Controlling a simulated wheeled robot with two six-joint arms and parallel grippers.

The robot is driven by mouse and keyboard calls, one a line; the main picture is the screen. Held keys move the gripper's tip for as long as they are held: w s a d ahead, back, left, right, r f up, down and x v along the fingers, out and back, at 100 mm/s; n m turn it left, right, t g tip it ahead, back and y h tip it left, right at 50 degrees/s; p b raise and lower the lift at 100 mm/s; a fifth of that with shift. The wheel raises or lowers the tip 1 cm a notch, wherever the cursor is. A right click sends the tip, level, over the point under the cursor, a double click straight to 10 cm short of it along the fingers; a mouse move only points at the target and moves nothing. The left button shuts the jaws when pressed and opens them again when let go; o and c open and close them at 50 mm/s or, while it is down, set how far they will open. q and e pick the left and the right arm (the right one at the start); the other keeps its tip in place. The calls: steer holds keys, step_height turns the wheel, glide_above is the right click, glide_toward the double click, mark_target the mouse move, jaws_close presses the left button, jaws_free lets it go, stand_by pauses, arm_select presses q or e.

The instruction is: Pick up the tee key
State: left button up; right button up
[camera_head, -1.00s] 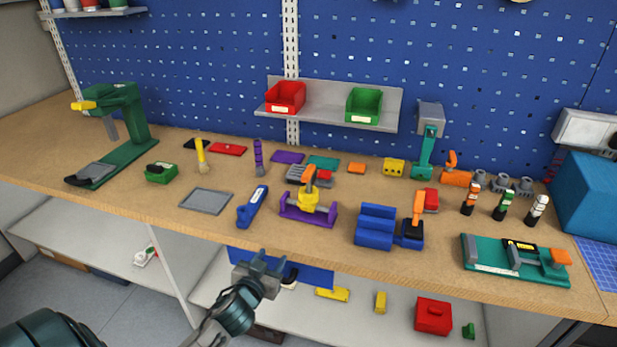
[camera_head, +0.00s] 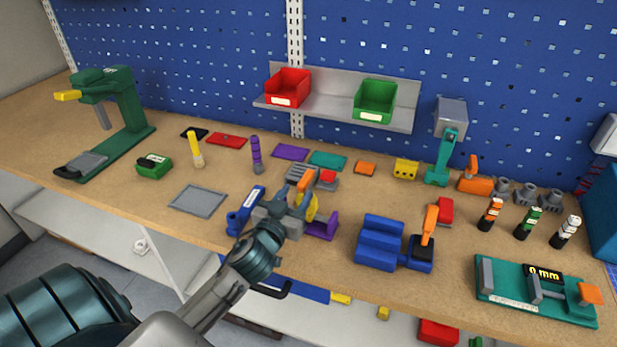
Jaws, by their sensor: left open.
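No piece is clearly labelled as the tee key. A yellow piece with an orange top (camera_head: 312,207) is at a purple stand (camera_head: 322,228) on the bench, partly hidden by my left gripper. My left gripper (camera_head: 292,197) is open at the front of this stand, its fingers overlapping the yellow piece in the picture. I cannot tell whether they touch it. Much of the stand is hidden behind the gripper. My right gripper is not in view.
A blue tool (camera_head: 243,212) lies close left of the gripper, and a blue block fixture (camera_head: 380,240) stands to its right. Behind is a grey block with a red part (camera_head: 327,178). A grey plate (camera_head: 197,200) lies left. The wooden bench (camera_head: 150,205) has bare patches.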

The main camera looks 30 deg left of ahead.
mark_target(309, 176)
arm_select(q)
steer(key=shift+w+a+r, duration=0.15)
steer(key=shift+w+r, duration=0.1)
steer(key=shift+w, duration=0.55)
steer(key=shift+w+p, duration=0.25)
steer(key=shift+p, duration=0.15)
steer(key=w+p, duration=0.1)
steer(key=w, duration=0.1)
steer(key=w+p, duration=0.2)
steer(key=shift+w+a+r, duration=0.1)
steer(key=shift+r, duration=0.3)
steer(key=shift+w+a+f, duration=0.1)
steer(key=shift+w+f, duration=0.05)
steer(key=shift+w, duration=0.35)
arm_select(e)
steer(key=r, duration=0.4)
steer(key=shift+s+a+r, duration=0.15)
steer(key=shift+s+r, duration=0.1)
arm_select(q)
steer(key=shift+c, duration=1.2)
steer(key=c, duration=0.7)
jaws_close()
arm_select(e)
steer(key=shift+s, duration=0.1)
